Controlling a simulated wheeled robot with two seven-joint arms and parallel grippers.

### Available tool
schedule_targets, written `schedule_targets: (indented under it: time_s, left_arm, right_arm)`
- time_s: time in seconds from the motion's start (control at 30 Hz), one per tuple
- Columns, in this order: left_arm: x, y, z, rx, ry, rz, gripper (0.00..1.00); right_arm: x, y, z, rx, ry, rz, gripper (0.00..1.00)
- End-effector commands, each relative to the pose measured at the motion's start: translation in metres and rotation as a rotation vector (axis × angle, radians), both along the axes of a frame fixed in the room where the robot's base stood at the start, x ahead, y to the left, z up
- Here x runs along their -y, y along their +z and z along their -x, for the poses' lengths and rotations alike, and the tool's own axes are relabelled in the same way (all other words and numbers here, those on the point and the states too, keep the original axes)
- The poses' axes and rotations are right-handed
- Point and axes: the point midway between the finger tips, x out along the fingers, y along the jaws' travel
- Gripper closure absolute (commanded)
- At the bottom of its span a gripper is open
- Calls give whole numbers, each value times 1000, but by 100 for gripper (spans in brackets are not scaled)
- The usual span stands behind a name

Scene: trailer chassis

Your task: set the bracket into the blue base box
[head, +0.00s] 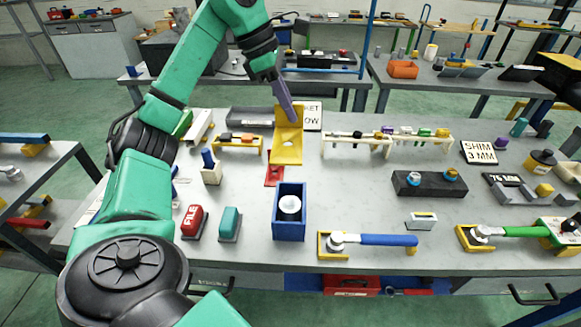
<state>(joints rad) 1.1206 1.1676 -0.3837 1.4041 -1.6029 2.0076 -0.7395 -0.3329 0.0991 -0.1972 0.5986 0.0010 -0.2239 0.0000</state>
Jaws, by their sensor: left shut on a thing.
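The bracket (286,147) is a yellow L-shaped piece with an upright plate and a foot, toward the back of the grey table. My left gripper (290,112) reaches down from above, and its purple fingers are shut on the top of the bracket's upright plate. I cannot tell whether the bracket touches the table. The blue base box (276,218) stands open-topped nearer the front, below the bracket in the picture. A white round part (289,207) sits inside it. My right gripper is not in view.
A red flat piece (273,176) lies between bracket and box. A red FILE block (193,221) and a teal block (230,223) stand left of the box. A blue-handled tool (375,240) lies right of it.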

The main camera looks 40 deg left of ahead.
Motion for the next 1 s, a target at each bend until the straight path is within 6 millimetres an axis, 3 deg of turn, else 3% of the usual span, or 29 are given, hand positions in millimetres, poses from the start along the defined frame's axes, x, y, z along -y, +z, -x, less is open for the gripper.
schedule_targets:
  time_s: [0.1, 0.23, 0.37, 0.5, 0.63, 0.8, 1.0]
  left_arm:
    - [0, -37, 0, -7, 0, 1, 100]
    - [-1, -77, 0, -9, 1, -2, 100]
    - [-1, -116, -1, -8, 0, -2, 100]
    - [0, -149, -1, -4, -2, 1, 100]
    - [-1, -165, -2, -2, -1, 0, 100]
    - [0, -192, -2, -4, -2, 1, 100]
    - [-1, -196, -3, 3, 0, 0, 100]
  right_arm:
    - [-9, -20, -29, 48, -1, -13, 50]
    - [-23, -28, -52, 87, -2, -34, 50]
    - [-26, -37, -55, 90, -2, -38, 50]
    - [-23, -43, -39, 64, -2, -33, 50]
    - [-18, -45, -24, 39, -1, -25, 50]
    - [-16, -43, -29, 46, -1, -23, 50]
    - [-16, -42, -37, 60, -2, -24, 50]
